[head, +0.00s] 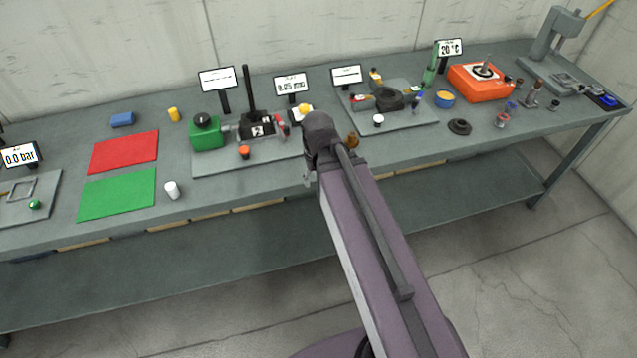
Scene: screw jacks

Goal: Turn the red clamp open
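A small red part, which looks like the red clamp (283,131), sits at the right end of a dark fixture (258,128) on a grey plate (228,162) at the middle of the bench. It is small here, and its exact angle cannot be made out. My arm reaches up from the lower right, and its near joint stands just right of the plate. Only a small grey bit of my gripper (308,178) shows at the left of that joint, in front of the plate's right end and apart from the red part in the picture. Its fingers are hidden.
A green box (208,133) with a black knob adjoins the fixture on the left. An orange-topped knob (244,152) stands in front and a tall black lever (248,88) behind. A second plate (405,122) with parts lies right.

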